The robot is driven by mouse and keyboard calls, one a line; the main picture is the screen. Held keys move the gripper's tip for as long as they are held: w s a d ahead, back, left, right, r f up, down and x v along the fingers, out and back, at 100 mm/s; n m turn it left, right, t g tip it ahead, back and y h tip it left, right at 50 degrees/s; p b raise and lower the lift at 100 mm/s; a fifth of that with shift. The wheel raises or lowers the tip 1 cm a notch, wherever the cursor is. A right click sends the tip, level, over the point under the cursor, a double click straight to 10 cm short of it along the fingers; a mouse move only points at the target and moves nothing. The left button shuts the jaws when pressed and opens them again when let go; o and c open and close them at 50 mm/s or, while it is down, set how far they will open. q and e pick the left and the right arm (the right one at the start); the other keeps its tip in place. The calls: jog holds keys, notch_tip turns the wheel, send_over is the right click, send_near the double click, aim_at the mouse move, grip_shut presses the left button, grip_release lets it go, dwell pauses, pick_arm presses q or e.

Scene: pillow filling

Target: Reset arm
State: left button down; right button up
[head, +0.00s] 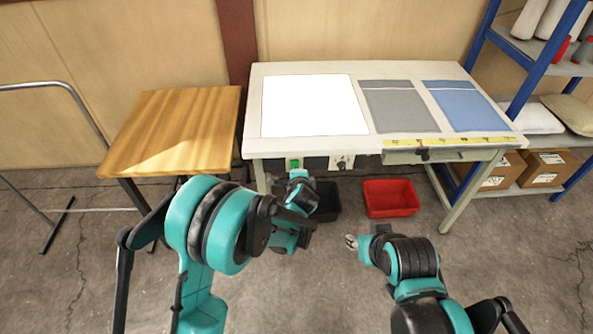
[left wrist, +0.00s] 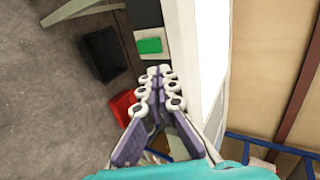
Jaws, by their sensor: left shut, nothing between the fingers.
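My left arm reaches in from the left in the head view, and my left gripper (head: 299,178) is in front of the worktable's front edge, partly hidden by its own wrist. In the left wrist view the fingers of my left gripper (left wrist: 159,88) are together, shut, with nothing held. My right gripper (head: 351,242) hangs low over the floor at the lower middle right, pointing left. It holds nothing that I can make out, and its fingers are too small to judge.
The worktable (head: 390,148) carries a white sheet (head: 314,105), a grey cloth (head: 398,106) and a blue cloth (head: 464,106). A black bin (head: 326,200) and red bin (head: 391,198) stand on the floor below. A wooden table (head: 175,130) is at left, a blue-framed shelf (head: 520,90) at right.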

pick_arm(q)
jog(key=shift+s+r, duration=0.1)
dwell(0.4)
jog(key=s+a+r+n+g+y, duration=0.1)
jog(key=s+a+r+n+g, duration=0.1)
jog(key=s+a+r+n, duration=0.95)
jog(key=s+a+n+g, duration=0.1)
jog(key=s+a+n, duration=0.1)
jog(key=s, duration=0.4)
jog(key=s+a+n, duration=0.2)
jog(key=s+a, duration=0.3)
jog(key=s, duration=0.2)
jog(key=s+a+n+g+h, duration=0.1)
jog(key=s+a+n, duration=0.1)
jog(key=s, duration=0.5)
jog(key=shift+s+a+g, duration=0.25)
jog(key=shift+a+g, duration=0.05)
jog(key=shift+a, duration=0.4)
jog(key=shift+n, duration=0.25)
